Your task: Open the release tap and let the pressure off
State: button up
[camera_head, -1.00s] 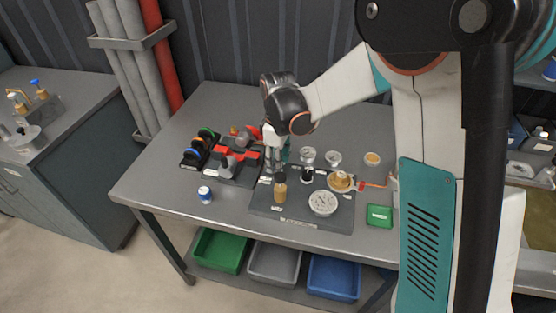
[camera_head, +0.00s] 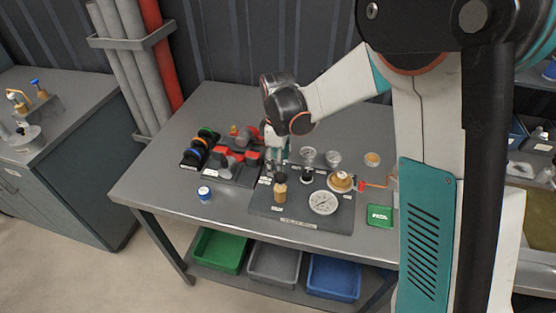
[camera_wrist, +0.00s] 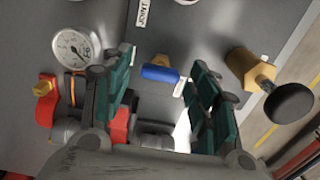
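In the wrist view a small tap with a blue handle (camera_wrist: 160,74) and a brass body (camera_wrist: 160,60) sits on the dark board (camera_wrist: 215,38). My gripper (camera_wrist: 160,88) is open, with one teal finger on each side of the blue handle. I see gaps between handle and fingers; how high the fingers stand above it I cannot tell. In the head view my gripper (camera_head: 276,158) points down over the board's back left, and the blue handle is not discernible there. A dial gauge (camera_head: 323,202) lies on the board; its reading is too small to tell.
A brass fitting with a black knob (camera_head: 280,190) stands close beside the gripper. A brass fitting (camera_head: 340,181) with a red-orange lever is at right.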

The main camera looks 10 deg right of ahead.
notch_tip(320, 180, up, 12)
dwell(0.8)
jog(key=shift+r, duration=0.1)
jog(key=s+d+r+m+t, duration=0.3)
jog(key=s+d+r+m, duration=0.4)
jog(key=s, duration=0.3)
jog(key=s+d+f+m+t, duration=0.2)
jog(key=s+d+m+t, duration=0.2)
jog(key=s, duration=0.9)
jog(key=shift+d+f+m, duration=0.2)
jog(key=shift+d+m, duration=1.2)
jog(key=shift+m, duration=0.2)
dwell(1.4)
